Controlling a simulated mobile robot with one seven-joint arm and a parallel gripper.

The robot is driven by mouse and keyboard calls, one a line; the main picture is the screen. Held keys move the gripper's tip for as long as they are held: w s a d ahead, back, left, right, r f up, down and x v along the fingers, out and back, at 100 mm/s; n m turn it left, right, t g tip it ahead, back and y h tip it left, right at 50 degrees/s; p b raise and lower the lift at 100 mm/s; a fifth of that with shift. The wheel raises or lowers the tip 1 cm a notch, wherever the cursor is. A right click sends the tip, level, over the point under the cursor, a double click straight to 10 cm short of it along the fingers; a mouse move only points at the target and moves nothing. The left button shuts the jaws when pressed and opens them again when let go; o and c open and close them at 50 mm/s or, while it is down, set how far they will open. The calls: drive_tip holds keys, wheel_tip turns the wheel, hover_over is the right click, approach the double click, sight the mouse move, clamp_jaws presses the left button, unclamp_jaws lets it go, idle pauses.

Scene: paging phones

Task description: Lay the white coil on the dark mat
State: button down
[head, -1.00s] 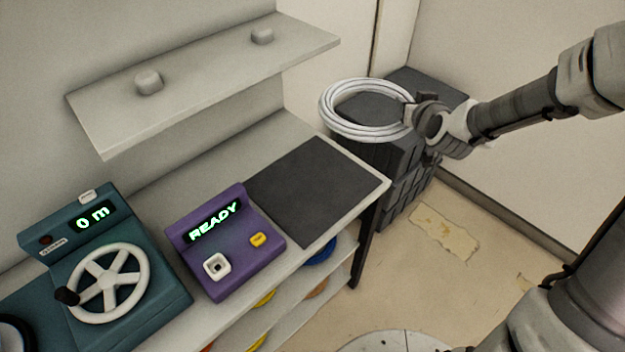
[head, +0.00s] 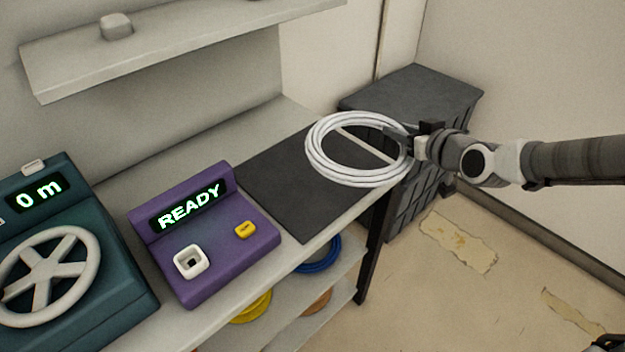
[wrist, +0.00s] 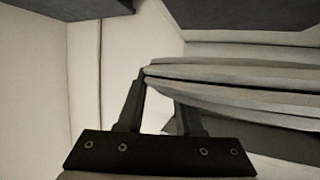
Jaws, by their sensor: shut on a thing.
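The white coil (head: 322,168) is a ring of several loops. My gripper (head: 405,141) is shut on its right side in the head view. The coil appears held above the right end of the bench, overlapping the right part of the dark mat (head: 290,195) in the picture. Its exact height over the mat cannot be told. In the wrist view the coil's loops (wrist: 240,82) run off to the right from between the fingers (wrist: 160,118). The mat lies flat on the bench; its far right part is hidden behind the coil.
A purple device (head: 205,235) reading READY stands left of the mat. A teal machine (head: 75,250) with a handwheel, reading 0 m, is farther left. A shelf (head: 190,35) hangs above the bench. A dark crate-like block (head: 430,95) stands behind the coil at right. Coloured coils lie below.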

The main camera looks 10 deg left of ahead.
drive_tip(key=shift+w+a+f+b, duration=0.1)
drive_tip(key=shift+a+f+b, duration=0.25)
drive_tip(key=shift+f+b, duration=0.05)
drive_tip(key=b, duration=0.6)
hover_over(346, 161)
wheel_tip(346, 161, down, 6)
drive_tip(key=shift+f, duration=0.15)
wheel_tip(346, 161, down, 4)
drive_tip(key=shift+f+b, duration=0.1)
drive_tip(key=shift+b, duration=1.15)
drive_tip(key=c, duration=0.6)
unclamp_jaws()
drive_tip(key=shift+o, duration=0.2)
